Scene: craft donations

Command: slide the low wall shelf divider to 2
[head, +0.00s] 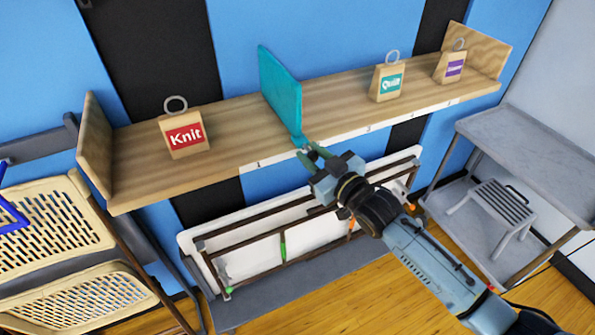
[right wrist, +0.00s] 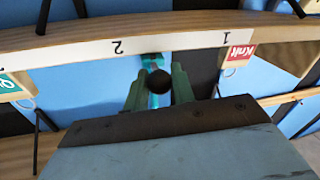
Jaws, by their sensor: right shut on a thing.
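The low wall shelf (head: 225,125) is a wooden board with a white number strip along its front edge. The teal divider (head: 280,85) stands upright across it, between the Knit tag and the Quilt tag. My right gripper (head: 306,152) is shut on the divider's teal front tab (right wrist: 152,62) at the shelf edge. In the right wrist view the numbers are upside down. The tab there lies between the 1 (right wrist: 227,31) and the 2 (right wrist: 118,47), nearer the 2. My left gripper is not in view.
A Knit tag block (head: 185,137) stands left of the divider. A Quilt block (head: 388,82) and a purple-labelled block (head: 453,67) stand right. Below are a folded table (head: 310,232) and folding chairs (head: 45,225); a grey cart (head: 530,165) is at right.

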